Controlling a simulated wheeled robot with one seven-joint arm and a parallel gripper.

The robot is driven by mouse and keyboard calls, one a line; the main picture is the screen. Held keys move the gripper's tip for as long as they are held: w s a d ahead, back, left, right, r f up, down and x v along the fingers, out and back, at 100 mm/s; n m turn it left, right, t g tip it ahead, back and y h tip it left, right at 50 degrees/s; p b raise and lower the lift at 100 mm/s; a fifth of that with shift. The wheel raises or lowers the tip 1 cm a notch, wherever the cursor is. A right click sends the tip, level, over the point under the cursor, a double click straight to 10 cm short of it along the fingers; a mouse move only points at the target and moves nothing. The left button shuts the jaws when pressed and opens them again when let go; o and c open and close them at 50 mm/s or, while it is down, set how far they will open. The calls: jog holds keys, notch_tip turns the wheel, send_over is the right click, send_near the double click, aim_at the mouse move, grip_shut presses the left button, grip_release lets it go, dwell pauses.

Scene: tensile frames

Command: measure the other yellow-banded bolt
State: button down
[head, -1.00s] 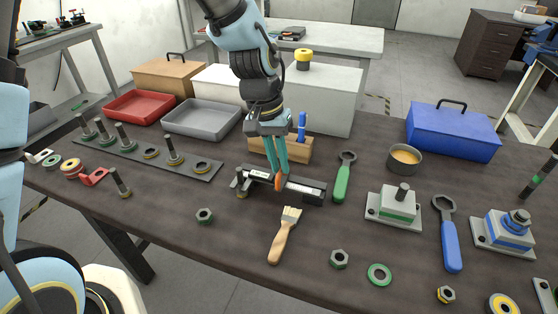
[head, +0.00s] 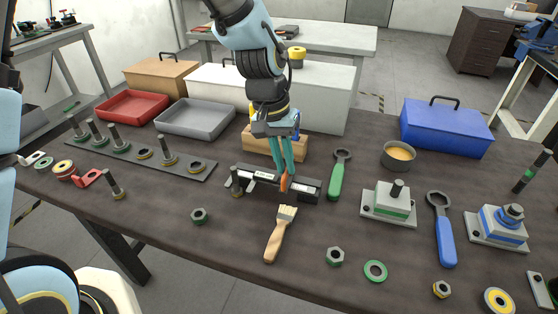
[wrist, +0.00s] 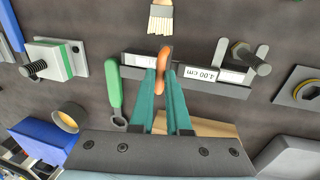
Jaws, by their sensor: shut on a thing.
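A measuring gauge (head: 305,189) lies mid-table in the head view. My gripper (head: 284,176) points down over it, shut on the gauge's orange handle (head: 284,184). The wrist view shows the orange handle (wrist: 161,66) between my teal fingertips (wrist: 162,74). A bolt (head: 236,181) with a yellowish lower end stands at the gauge's left end. This bolt also shows in the wrist view (wrist: 250,60), beside a label (wrist: 222,74) that seems to read 4.00 cm. Another bolt with a yellowish base (head: 116,188) stands on the table at the left. A further bolt (head: 166,152) stands in the dark rack (head: 181,171).
A brush (head: 275,240) lies in front of the gauge, and a green wrench (head: 338,178) lies right of it. A wooden block (head: 270,147) stands behind. A red tray (head: 130,107) and grey tray (head: 195,120) sit at the back left. Loose nuts lie in front.

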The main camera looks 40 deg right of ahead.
aim_at(276, 178)
jog(key=c, duration=0.9)
grip_release()
jog(key=shift+r, duration=0.15)
jog(key=r, duration=0.3)
jog(key=w+r+b, duration=0.1)
jog(key=r, duration=0.3)
jog(key=a+r, duration=0.1)
jog(key=r, duration=0.2)
jog(key=shift+w+r, duration=0.15)
jog(key=shift+w, duration=0.25)
